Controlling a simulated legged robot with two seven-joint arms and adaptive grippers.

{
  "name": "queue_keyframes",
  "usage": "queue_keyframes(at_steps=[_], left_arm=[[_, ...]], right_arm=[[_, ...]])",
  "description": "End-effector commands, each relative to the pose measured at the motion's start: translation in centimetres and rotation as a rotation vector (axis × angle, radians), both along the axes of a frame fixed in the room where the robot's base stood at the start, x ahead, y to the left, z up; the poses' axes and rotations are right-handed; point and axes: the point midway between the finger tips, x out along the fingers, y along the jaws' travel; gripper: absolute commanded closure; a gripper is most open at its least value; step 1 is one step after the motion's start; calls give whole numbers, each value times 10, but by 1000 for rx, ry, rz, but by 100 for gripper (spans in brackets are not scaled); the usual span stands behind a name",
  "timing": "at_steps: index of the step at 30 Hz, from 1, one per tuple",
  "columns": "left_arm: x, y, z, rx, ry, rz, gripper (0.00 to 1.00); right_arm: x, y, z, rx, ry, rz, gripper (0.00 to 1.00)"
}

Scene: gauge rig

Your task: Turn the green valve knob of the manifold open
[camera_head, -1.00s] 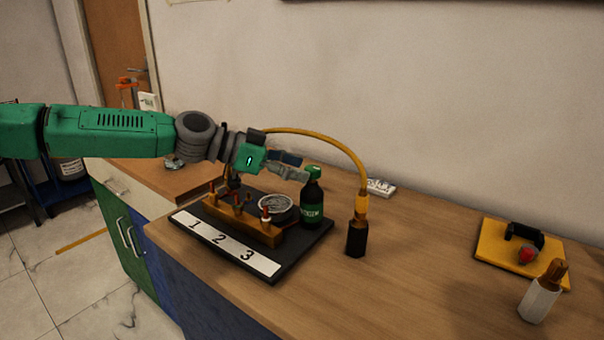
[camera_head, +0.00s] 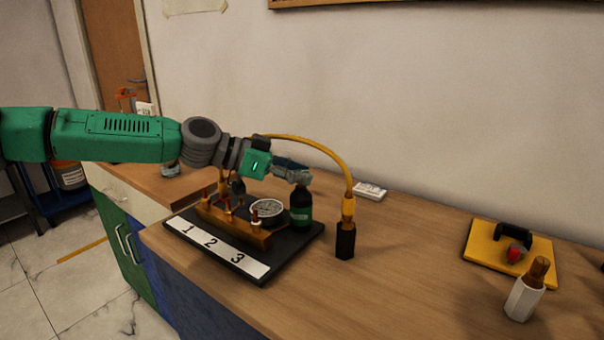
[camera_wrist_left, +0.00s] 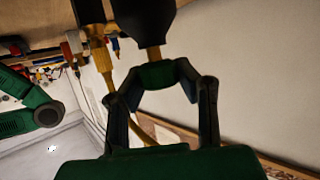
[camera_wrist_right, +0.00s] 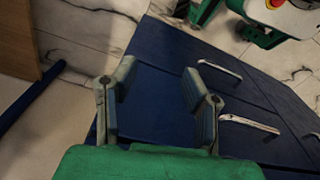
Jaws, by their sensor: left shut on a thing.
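A dark bottle (camera_head: 301,208) with a green label stands at the base's right side. Its green knob (camera_wrist_left: 157,75) sits between the fingers in the left wrist view; the fingers hide it in the head view. My left gripper (camera_head: 300,176) is shut on this green knob at the bottle's top. My right gripper (camera_wrist_right: 155,92) is open and empty, seen only in its own wrist view.
A yellow hose (camera_head: 318,148) arches behind my left gripper to a black-ended fitting (camera_head: 345,240) on the wooden bench. A gauge (camera_head: 267,209) sits beside the bottle. A yellow plate (camera_head: 483,243) and a white hexagonal piece (camera_head: 523,300) stand right. The bench between is clear.

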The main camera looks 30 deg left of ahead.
Motion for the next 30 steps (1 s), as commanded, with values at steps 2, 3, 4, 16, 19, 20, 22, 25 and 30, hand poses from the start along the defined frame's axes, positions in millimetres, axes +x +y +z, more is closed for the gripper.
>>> queue_keyframes(at_steps=[2,3,4,16,19,20,22,25,30], left_arm=[[0,0,-4,4,6,1,100],[0,0,-4,4,7,3,100],[0,0,-4,4,6,7,100],[-1,-3,2,8,3,201,100],[-1,-4,3,9,4,289,100],[-1,-4,4,10,4,316,100],[-2,-4,3,11,5,382,100],[-1,-4,1,13,4,478,100],[-1,-4,0,14,4,640,100]], right_arm=[[0,0,0,0,0,0,60],[0,0,1,0,0,0,60],[0,0,2,0,0,0,60],[0,0,40,0,0,0,60],[0,0,55,0,0,0,60],[0,0,59,0,0,0,60],[0,0,68,0,0,0,60],[0,0,79,0,0,0,60],[0,0,93,0,0,0,60]])
